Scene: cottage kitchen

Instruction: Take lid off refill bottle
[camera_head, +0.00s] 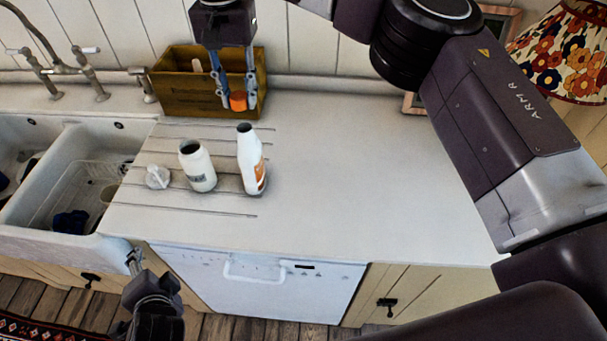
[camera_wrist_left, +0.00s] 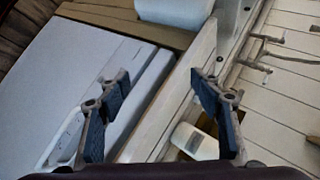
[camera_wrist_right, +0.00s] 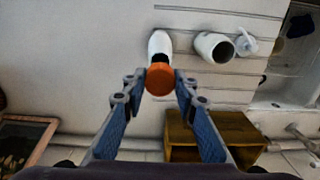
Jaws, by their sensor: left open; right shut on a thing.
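The white refill bottle (camera_head: 250,166) with an orange label stands upright on the counter, its dark mouth uncovered. My right gripper (camera_head: 237,97) is shut on the orange lid (camera_head: 238,102), held apart from the bottle, behind and above it. The right wrist view shows the lid (camera_wrist_right: 160,80) between the fingertips, with the bottle (camera_wrist_right: 159,44) beyond it. An open white jar (camera_head: 198,168) stands left of the bottle, and a white pump top (camera_head: 157,177) lies left of the jar. My left gripper (camera_head: 134,262) is open and empty, low in front of the counter.
A wooden box (camera_head: 180,82) stands against the back wall, close by my right gripper. The double sink (camera_head: 70,240) is at the left. A floral lampshade (camera_head: 563,55) is at the far right. The counter (camera_head: 350,180) right of the bottle is clear.

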